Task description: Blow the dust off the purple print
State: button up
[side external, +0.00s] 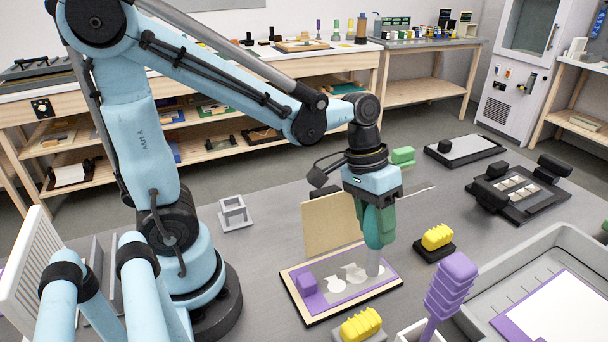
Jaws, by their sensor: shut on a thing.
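My gripper (374,200) is shut on a green blower (377,228) with a pale grey nozzle pointing down. The nozzle tip is over the right part of a purple-bordered print (388,277); I cannot tell whether it touches. The print lies flat in a shallow frame with a pale and black edge. Its grey middle carries several whitish patches (352,272), and the nozzle hides part of it. A beige panel (330,222) stands upright at the frame's back edge.
Yellow-handled pieces (437,237) (361,325) stand right of and in front of the frame. A ridged purple handle (451,283) rises near a large grey tray (478,254), which holds a purple-edged white sheet (560,312). A black unit (515,190) lies at the back right.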

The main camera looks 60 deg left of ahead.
jog(key=shift+f, duration=0.6)
dwell(0.7)
jog(key=shift+a, duration=0.15)
jog(key=shift+a, duration=0.5)
jog(key=shift+a, duration=0.1)
jog(key=shift+s+a, duration=0.1)
jog(key=shift+a, duration=0.45)
jog(key=shift+a, duration=0.1)
jog(key=shift+a, duration=0.55)
